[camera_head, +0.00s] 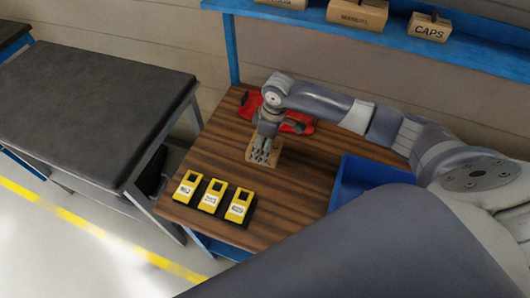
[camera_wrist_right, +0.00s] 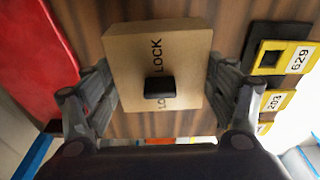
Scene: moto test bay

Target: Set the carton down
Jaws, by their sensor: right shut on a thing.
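The carton (camera_wrist_right: 185,75) is a small brown box with LOCK printed on its top and a black knob there, which partly hides a second line of print. My right gripper (camera_head: 262,156) points down over the wooden bench, with one finger on each side of the carton, shut on it. In the head view the carton (camera_head: 277,154) is largely hidden behind the fingers. It is at or just above the bench top (camera_head: 309,168); I cannot tell if it touches. The right gripper also shows in the wrist view (camera_wrist_right: 163,98). My left gripper is not in view.
A red thing (camera_head: 298,124) lies behind the gripper. Several yellow units, such as this one (camera_head: 212,195), stand on a black base in front. A blue bin (camera_head: 345,185) is to the right. A blue shelf (camera_head: 400,40) with cartons is above. A dark-topped table (camera_head: 90,100) stands left.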

